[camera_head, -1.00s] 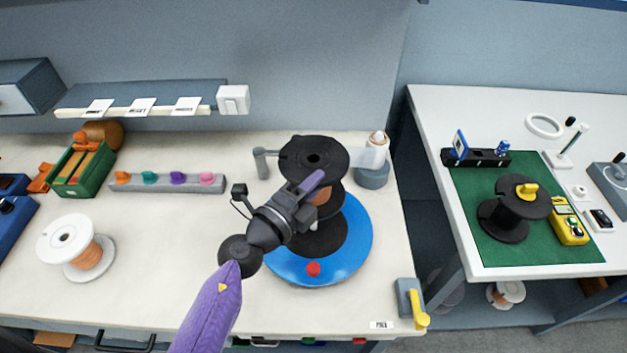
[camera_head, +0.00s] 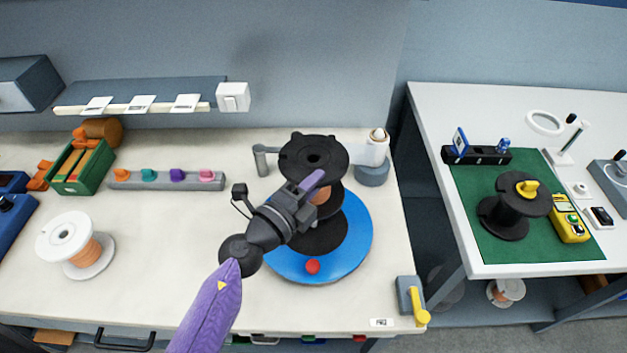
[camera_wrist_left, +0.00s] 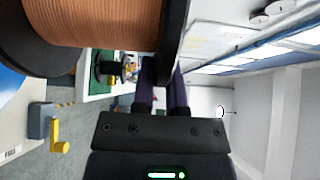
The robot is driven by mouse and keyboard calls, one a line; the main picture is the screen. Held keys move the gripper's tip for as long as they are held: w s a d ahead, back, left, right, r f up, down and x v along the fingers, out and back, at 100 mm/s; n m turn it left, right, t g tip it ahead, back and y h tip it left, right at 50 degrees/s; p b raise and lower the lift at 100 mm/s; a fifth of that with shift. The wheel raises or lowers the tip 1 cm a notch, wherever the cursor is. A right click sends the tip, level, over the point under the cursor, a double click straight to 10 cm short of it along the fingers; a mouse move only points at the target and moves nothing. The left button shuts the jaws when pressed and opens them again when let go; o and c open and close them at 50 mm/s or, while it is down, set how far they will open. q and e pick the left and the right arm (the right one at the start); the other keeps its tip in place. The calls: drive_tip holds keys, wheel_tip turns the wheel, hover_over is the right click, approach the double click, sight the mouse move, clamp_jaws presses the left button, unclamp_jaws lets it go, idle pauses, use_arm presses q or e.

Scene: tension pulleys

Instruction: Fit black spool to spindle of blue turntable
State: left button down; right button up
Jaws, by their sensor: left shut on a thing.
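The black spool (camera_head: 300,150) with copper-coloured winding is upright in the head view, over the blue turntable (camera_head: 358,245). My left gripper (camera_head: 312,182) is shut on the spool from its near side, with purple fingers at the flange. In the left wrist view the copper winding (camera_wrist_left: 95,22) and a dark flange edge (camera_wrist_left: 174,40) show large beside the fingers (camera_wrist_left: 163,92). The spindle is mostly hidden by the spool and gripper. My right gripper is not in view.
A red knob (camera_head: 312,267) sits on the turntable's near rim. A grey post (camera_head: 261,160) and a white-topped cylinder (camera_head: 374,160) stand close behind. A white spool (camera_head: 66,232) is at left, a yellow-handled crank (camera_head: 413,300) at the front right. Another black spool (camera_head: 507,222) is on the right table.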

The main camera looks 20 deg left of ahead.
sight(313, 202)
use_arm(q)
drive_tip(key=shift+f+b, duration=0.65)
drive_tip(key=shift+f, duration=0.45)
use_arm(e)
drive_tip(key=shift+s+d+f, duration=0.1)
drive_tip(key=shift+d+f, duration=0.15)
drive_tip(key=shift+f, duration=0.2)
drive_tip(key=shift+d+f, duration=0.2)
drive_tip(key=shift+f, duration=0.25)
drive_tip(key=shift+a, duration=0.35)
use_arm(q)
drive_tip(key=shift+r, duration=0.1)
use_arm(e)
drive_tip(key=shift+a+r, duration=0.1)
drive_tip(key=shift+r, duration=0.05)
use_arm(q)
drive_tip(key=shift+f+b, duration=0.5)
drive_tip(key=shift+f, duration=0.1)
drive_tip(key=shift+f+b, duration=0.35)
drive_tip(key=shift+f, duration=0.05)
drive_tip(key=shift+f+b, duration=0.45)
drive_tip(key=shift+f, duration=0.1)
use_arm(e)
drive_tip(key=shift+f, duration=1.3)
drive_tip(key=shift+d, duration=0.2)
